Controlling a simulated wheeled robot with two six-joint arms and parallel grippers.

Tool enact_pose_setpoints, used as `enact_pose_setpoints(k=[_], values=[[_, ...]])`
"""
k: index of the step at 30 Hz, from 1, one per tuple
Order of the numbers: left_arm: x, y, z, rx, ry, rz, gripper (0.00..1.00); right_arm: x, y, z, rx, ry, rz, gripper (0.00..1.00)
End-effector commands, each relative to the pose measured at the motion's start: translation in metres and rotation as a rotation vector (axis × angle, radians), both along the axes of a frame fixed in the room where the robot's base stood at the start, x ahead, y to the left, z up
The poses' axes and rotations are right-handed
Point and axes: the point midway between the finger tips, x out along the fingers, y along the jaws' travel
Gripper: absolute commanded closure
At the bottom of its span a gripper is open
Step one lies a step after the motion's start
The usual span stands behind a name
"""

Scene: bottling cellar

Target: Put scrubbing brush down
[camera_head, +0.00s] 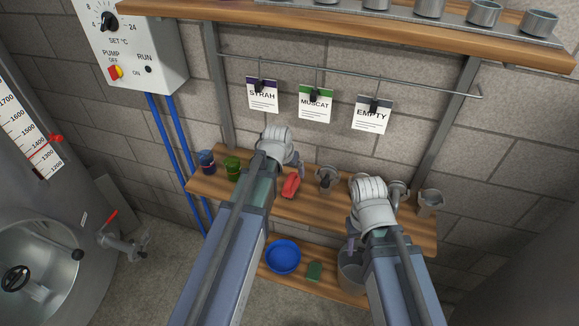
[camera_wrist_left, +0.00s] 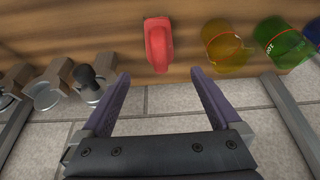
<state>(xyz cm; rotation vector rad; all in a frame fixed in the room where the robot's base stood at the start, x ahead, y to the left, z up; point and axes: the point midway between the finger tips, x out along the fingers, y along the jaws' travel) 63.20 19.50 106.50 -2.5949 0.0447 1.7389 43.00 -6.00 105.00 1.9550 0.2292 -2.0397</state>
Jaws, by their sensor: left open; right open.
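The red scrubbing brush (camera_head: 291,186) rests on the upper wooden shelf (camera_head: 310,208), to the right of my left forearm in the head view. In the left wrist view the brush (camera_wrist_left: 158,45) lies just beyond the fingertips, roughly between their lines, with its arched handle facing me. My left gripper (camera_wrist_left: 160,78) is open with nothing between its fingers. In the head view it is mostly hidden by its wrist (camera_head: 274,142). My right gripper (camera_head: 353,243) is open, pointing down at the shelf's front; its arm hides much of it.
A blue cup (camera_head: 207,160) and a green cup (camera_head: 232,168) stand left on the shelf; a yellow cup (camera_wrist_left: 225,45) stands nearer the brush. Metal fittings (camera_head: 327,178) stand right. Below are a blue bowl (camera_head: 283,256), a green pad (camera_head: 314,271) and a grey bucket (camera_head: 350,275).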

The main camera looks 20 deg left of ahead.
Motion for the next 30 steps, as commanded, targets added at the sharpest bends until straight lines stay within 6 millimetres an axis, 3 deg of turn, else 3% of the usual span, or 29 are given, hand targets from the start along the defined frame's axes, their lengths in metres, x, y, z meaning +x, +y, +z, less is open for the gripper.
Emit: enact_pose_setpoints(k=[5, 8, 11, 15, 18, 21, 24, 30], values=[[-0.003, 0.0, 0.006, 0.0, 0.0, 0.0, 0.02, 0.0, 0.0, 0.006, 0.0, 0.0, -0.001, 0.5], [-0.015, -0.014, 0.003, 0.004, 0.028, -0.021, 0.02, 0.0, 0.0, 0.005, 0.0, 0.0, -0.001, 0.5], [-0.053, -0.052, -0.003, 0.023, 0.109, -0.084, 0.02, 0.0, 0.0, 0.005, 0.0, 0.0, -0.001, 0.5], [-0.123, -0.101, -0.01, 0.079, 0.256, -0.181, 0.02, 0.0, 0.0, 0.005, 0.0, 0.0, -0.001, 0.5], [-0.163, -0.121, -0.011, 0.122, 0.339, -0.23, 0.02, 0.0, 0.0, 0.005, 0.0, 0.0, -0.001, 0.5], [-0.19, -0.131, -0.011, 0.155, 0.394, -0.261, 0.02, 0.0, 0.0, 0.005, 0.0, 0.0, -0.001, 0.5], [-0.202, -0.135, -0.01, 0.174, 0.42, -0.272, 0.02, 0.0, 0.0, 0.005, 0.0, 0.0, -0.001, 0.5], [-0.203, -0.135, -0.01, 0.176, 0.427, -0.273, 0.02, 0.0, 0.0, 0.005, 0.0, 0.0, -0.001, 0.5]])
